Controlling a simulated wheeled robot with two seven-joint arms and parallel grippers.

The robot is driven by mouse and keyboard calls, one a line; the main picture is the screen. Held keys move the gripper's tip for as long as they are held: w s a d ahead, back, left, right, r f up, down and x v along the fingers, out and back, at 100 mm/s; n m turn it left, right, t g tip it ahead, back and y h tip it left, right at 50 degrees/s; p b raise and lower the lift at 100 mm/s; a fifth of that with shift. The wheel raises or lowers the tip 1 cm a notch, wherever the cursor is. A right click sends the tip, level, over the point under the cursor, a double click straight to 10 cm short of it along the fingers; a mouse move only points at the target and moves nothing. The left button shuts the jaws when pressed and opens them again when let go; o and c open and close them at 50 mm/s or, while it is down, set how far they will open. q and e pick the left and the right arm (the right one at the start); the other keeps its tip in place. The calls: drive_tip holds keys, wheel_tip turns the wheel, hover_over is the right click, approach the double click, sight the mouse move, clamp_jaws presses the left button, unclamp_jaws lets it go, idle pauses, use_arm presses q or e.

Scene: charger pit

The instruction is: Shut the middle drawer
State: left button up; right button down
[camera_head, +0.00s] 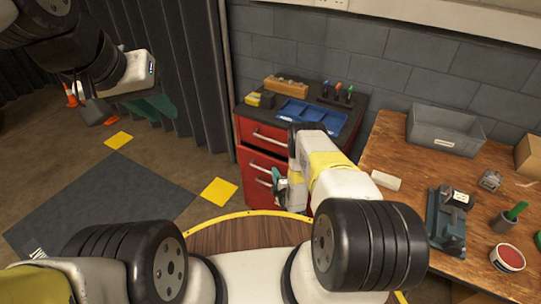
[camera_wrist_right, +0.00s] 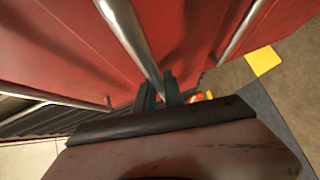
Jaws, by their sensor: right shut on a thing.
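The red drawer cabinet (camera_head: 253,157) stands against the grey wall, with silver bar handles on its drawer fronts. The top drawer handle (camera_head: 270,138) is clear to see. My right gripper (camera_head: 278,182) is at the cabinet front, below that handle; my right arm hides part of the front. In the right wrist view my right gripper (camera_wrist_right: 159,92) is shut on the middle drawer handle (camera_wrist_right: 130,35), with other handles on both sides. How far the middle drawer stands out is hard to tell. My left gripper (camera_head: 150,106) is raised at the upper left, away from the cabinet; its jaw gap is unclear.
A blue tray (camera_head: 310,118) and a wooden block (camera_head: 286,86) are on the cabinet top. A wooden workbench (camera_head: 395,155) to the right holds a grey bin (camera_head: 444,132) and several tools. Open floor with yellow marks (camera_head: 219,191) lies left of the cabinet.

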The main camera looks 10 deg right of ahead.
drive_tip(key=shift+d, duration=0.1)
idle(0.5)
drive_tip(key=shift+w+d, duration=0.7)
drive_tip(key=shift+w, duration=0.2)
drive_tip(key=shift+w+d, duration=0.65)
drive_tip(key=shift+w, duration=0.25)
drive_tip(key=c, duration=1.7)
unclamp_jaws()
drive_tip(key=shift+c, duration=0.2)
drive_tip(key=shift+w, duration=0.1)
drive_tip(key=shift+r, duration=0.1)
approach(282, 170)
drive_tip(key=x, duration=0.4)
drive_tip(key=shift+a+f, duration=0.15)
drive_tip(key=shift+f, duration=0.1)
